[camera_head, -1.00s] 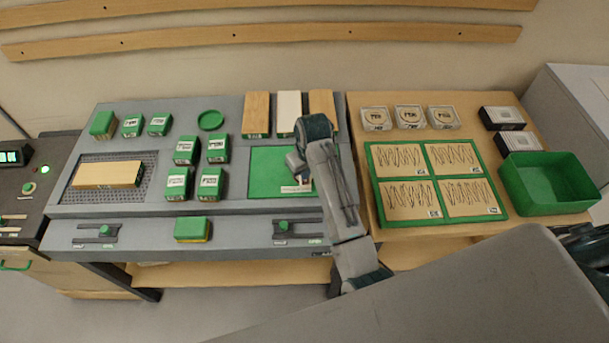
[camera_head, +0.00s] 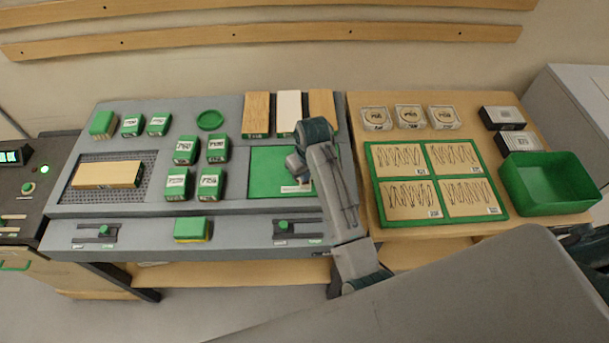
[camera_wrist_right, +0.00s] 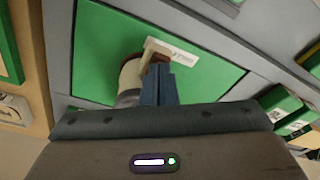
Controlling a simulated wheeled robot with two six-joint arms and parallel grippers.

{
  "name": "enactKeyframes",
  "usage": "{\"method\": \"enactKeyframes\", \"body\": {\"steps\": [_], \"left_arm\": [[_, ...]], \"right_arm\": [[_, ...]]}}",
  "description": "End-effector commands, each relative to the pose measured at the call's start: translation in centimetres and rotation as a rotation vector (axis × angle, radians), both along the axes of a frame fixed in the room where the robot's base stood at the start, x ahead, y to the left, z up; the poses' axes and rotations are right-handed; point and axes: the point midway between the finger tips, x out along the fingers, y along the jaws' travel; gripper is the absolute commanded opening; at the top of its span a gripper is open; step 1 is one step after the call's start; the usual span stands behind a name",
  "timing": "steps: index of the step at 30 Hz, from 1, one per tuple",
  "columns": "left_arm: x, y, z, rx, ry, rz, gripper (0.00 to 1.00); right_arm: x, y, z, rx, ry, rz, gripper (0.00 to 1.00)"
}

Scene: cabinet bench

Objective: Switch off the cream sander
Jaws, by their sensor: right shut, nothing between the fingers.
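Whether the switch is on or off cannot be made out. My left gripper is not in view.
Several green labelled boxes (camera_head: 185,150) stand left of the mat. A wooden block (camera_head: 106,174) lies on a dark grid. To the right are a green-framed panel (camera_head: 374,190) and a green bin (camera_head: 550,205).

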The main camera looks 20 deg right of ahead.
Motion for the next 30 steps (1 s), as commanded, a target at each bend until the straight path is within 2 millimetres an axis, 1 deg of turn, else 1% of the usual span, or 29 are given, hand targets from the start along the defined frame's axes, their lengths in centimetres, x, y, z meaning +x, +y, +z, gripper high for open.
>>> {"method": "enactKeyframes", "body": {"steps": [13,16,26,30], "left_arm": [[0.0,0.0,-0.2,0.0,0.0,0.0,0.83],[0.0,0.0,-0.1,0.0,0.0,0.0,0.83],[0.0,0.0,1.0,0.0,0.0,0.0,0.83],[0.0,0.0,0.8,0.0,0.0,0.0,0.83]], "right_arm": [[0.0,0.0,-0.7,0.0,0.001,0.0,0.0],[0.0,0.0,-0.6,0.0,0.0,0.0,0.0],[0.0,0.0,1.9,0.0,-0.001,0.0,0.0],[0.0,0.0,2.9,0.0,-0.001,0.0,0.0]]}}
